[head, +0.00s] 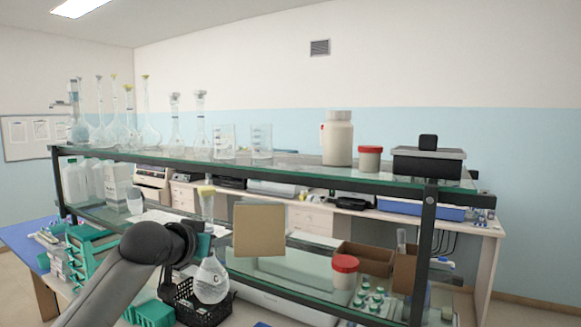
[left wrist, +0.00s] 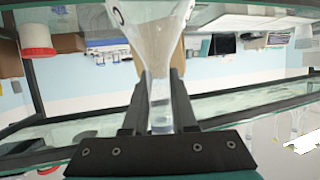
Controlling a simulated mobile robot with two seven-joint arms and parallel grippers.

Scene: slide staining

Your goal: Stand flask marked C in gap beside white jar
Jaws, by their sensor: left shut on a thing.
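The flask marked C (head: 211,281) is a clear glass flask with a long neck and a yellowish stopper. It hangs roughly upright in front of the shelf rack, below the top shelf. My left gripper (head: 206,237) is shut on its neck; the gripper's own arm partly covers it. In the left wrist view the flask's neck (left wrist: 160,90) lies between the two dark fingers, and part of the letter shows at the top. The white jar (head: 337,140) stands on the glass top shelf (head: 295,165), with free shelf between it and a beaker to its left. My right gripper is not in view.
On the top shelf, beakers (head: 262,142) and several flasks stand left of the jar; a red-lidded pot (head: 370,159) and black box (head: 428,162) stand right. A tan box (head: 259,229) is beside the held flask. A black basket (head: 193,307) is below.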

